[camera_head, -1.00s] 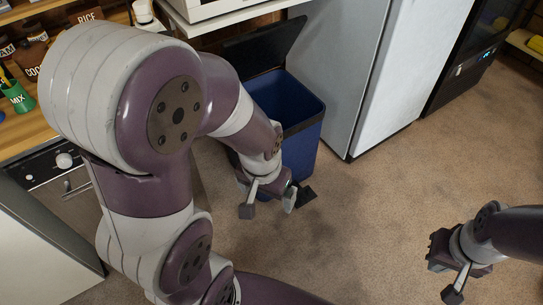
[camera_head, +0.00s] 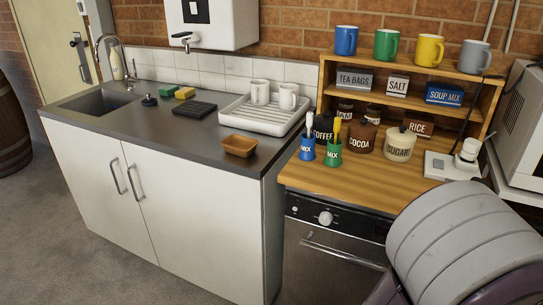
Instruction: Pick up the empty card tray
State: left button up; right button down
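A small brown open tray (camera_head: 239,146) sits on the dark grey counter, near its front edge and close to the counter's right end. It looks empty and card-like. Neither of my grippers shows in the head view now. Only a big grey and purple link of my own arm fills the bottom right corner.
A white dish rack (camera_head: 262,118) with two white mugs stands behind the brown tray. A black ribbed mat (camera_head: 195,110) and sponges lie to its left, beyond them a sink (camera_head: 97,101). A wooden worktop (camera_head: 350,170) with jars and two brush cups is at right.

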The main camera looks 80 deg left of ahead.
aim_at(239, 145)
jog(key=u, duration=3.05)
